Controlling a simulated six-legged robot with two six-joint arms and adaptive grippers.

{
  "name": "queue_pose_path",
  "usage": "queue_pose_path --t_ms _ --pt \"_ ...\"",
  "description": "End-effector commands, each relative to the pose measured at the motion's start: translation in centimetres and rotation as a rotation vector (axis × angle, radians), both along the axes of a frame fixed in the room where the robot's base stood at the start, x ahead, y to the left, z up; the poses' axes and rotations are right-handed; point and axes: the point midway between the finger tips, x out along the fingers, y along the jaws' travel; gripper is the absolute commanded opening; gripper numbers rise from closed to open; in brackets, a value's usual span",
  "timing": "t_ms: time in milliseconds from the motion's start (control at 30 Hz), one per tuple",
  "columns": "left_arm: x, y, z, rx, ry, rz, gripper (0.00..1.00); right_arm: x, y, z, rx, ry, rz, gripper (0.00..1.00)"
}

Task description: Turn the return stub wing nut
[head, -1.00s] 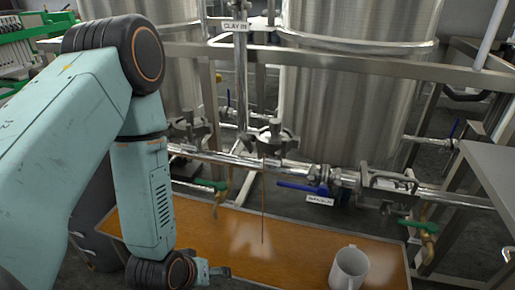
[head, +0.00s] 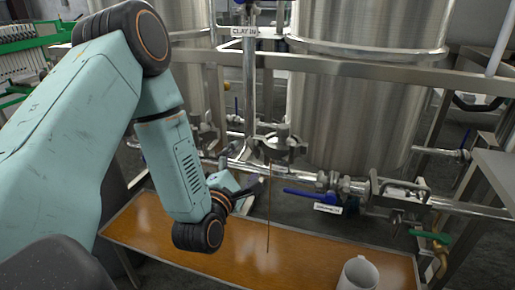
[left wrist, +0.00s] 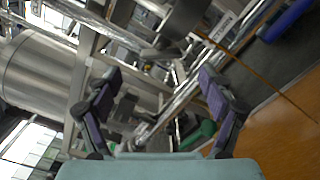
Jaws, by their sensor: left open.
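A pipe clamp fitting (head: 280,142) sits on the steel pipe line below the large tank, near the middle of the head view. The return stub wing nut itself is too small to pick out, and I cannot tell which clamp bears it. My left gripper (head: 246,186) is open and empty, to the left of and below this fitting, above the wooden surface. In the left wrist view its two dark fingers (left wrist: 160,82) are spread apart, with pipework beyond and between them. Nothing is between the fingertips. My right gripper is not in view.
A blue-handled valve (head: 308,197) with a white tag is on the pipe. A white mug (head: 358,276) stands on the orange-brown tabletop (head: 300,258). Steel tanks (head: 365,110) and frame rails (head: 400,66) close off the back.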

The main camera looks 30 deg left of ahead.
Motion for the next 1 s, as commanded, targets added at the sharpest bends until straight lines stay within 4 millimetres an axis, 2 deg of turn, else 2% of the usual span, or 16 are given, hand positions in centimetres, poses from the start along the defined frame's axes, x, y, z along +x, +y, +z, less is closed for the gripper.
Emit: queue_pose_path --t_ms 167,400,600,967,1000 --pt "1.3 0.4 -0.1 -0.015 -0.006 0.002 0.81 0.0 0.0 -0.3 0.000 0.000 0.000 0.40" --pt "5.0 1.2 -0.1 -0.013 -0.005 0.000 0.81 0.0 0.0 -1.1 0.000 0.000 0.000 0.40" --pt "7.1 1.6 -0.1 -0.012 -0.002 -0.003 0.81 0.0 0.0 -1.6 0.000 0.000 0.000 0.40" --pt "7.7 1.7 0.0 -0.013 0.000 -0.003 0.81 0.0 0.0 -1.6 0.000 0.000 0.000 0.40" --pt "7.7 1.7 0.0 -0.013 0.000 -0.003 0.78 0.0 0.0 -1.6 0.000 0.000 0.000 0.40"
